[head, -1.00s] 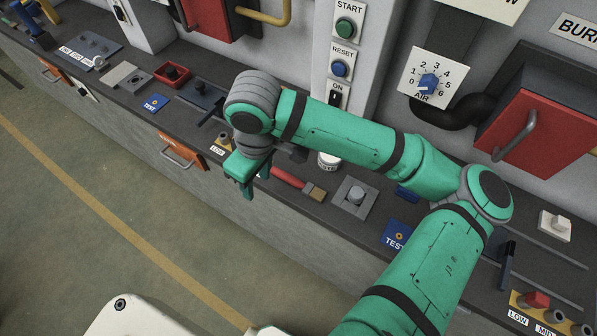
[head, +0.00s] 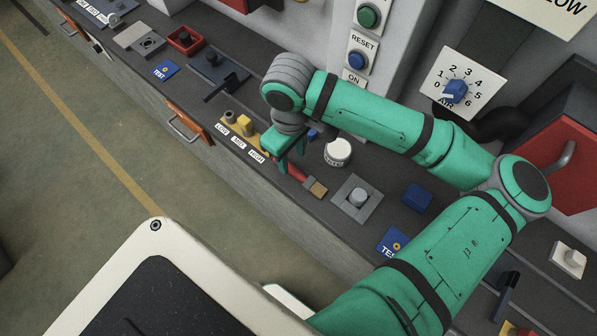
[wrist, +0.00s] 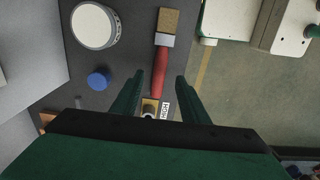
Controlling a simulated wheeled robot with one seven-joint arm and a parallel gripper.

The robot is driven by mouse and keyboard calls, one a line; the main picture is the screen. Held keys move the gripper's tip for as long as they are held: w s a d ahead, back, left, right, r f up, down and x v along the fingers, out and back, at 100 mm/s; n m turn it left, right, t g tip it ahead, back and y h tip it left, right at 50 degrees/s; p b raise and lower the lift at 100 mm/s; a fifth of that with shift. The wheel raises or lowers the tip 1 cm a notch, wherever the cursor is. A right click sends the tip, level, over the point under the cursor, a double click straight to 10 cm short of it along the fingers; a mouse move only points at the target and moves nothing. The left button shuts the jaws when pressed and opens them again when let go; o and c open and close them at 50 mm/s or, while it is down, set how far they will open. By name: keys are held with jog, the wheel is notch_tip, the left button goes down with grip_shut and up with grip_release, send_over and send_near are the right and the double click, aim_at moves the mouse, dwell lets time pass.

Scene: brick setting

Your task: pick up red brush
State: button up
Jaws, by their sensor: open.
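The red brush (head: 303,178) lies on the dark counter, its tan bristle end toward the lower right in the head view. In the wrist view the brush (wrist: 160,62) shows its red handle reaching between the finger tips and its tan bristles at the top. My gripper (head: 283,160) is over the handle end of the brush in the head view and hides part of it. In the wrist view my gripper (wrist: 158,80) is open, with one finger on each side of the handle. I cannot tell how high the fingers are above the handle.
A white round container (head: 338,153) and a blue knob (wrist: 98,80) sit close to the brush. A yellow selector block (head: 244,126) is left of my gripper. A grey plate with a knob (head: 357,197) is to the right. The counter's front edge is near.

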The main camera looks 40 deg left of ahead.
aim_at(292, 168)
jog(key=shift+f, duration=2.75)
grip_shut()
